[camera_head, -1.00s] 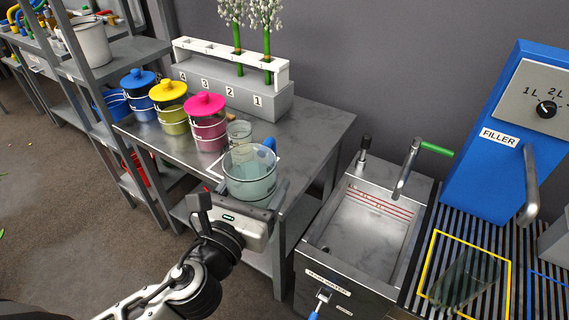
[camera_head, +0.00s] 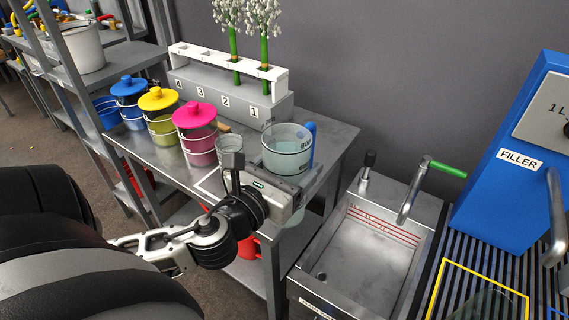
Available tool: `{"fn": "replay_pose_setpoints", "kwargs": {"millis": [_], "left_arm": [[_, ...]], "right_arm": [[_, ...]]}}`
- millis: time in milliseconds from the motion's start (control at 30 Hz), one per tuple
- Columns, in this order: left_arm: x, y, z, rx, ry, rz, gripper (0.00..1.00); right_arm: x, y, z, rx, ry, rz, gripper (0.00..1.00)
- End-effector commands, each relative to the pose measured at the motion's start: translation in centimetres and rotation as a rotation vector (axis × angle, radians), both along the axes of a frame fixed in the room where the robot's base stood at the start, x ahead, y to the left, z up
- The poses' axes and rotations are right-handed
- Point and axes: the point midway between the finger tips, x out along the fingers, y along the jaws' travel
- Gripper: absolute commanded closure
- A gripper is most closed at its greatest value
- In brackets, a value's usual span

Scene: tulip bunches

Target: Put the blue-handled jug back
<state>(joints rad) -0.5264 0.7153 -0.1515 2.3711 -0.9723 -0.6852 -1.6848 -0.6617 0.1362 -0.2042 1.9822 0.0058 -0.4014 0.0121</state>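The blue-handled jug (camera_head: 287,146) is a clear, greenish vessel with dark marks. It is upright, with its blue handle (camera_head: 311,144) toward the right. My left gripper (camera_head: 285,184) is at the jug's near side and appears shut on it; the fingertips are mostly hidden. The jug is at the right part of the metal table (camera_head: 335,147); I cannot tell whether its base touches the top. A white outline (camera_head: 209,184) shows on the table top, partly hidden by my arm. My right gripper is not in view.
A small clear beaker (camera_head: 229,150) stands close left of the jug. Pink-lidded (camera_head: 198,140), yellow-lidded (camera_head: 161,125) and blue-lidded (camera_head: 131,100) buckets stand further left. A numbered rack (camera_head: 226,97) with white flowers is behind. The sink (camera_head: 365,255) and blue filler (camera_head: 510,160) are right.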

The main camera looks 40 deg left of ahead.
Motion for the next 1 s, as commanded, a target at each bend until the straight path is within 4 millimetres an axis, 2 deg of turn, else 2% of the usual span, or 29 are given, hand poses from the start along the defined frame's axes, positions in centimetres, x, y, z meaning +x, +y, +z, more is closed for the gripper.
{"fn": "replay_pose_setpoints", "kwargs": {"millis": [33,100,233,367,667,700,800,1000], "left_arm": [[0.0,1.2,-0.1,0.009,-0.009,0.003,0.84],[0.0,2.3,0.4,0.008,-0.015,0.007,0.84],[0.7,3.5,0.9,0.002,-0.024,0.008,0.84],[2.3,5.0,0.3,0.001,-0.026,0.012,0.84],[7.4,9.4,-2.7,0.0,-0.026,0.014,0.84],[7.8,9.8,-3.9,-0.004,-0.025,0.015,0.84],[8.9,10.7,-5.7,-0.004,-0.025,0.015,0.84],[10.3,11.9,-7.7,-0.003,-0.025,0.012,0.84]], "right_arm": [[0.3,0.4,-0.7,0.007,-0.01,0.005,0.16],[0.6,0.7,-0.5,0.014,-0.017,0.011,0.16],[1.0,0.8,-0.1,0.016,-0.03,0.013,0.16],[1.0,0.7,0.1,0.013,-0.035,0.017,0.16],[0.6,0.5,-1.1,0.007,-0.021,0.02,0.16],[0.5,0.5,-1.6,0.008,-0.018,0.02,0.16],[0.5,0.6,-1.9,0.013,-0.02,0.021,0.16],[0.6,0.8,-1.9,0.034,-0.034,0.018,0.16]]}}
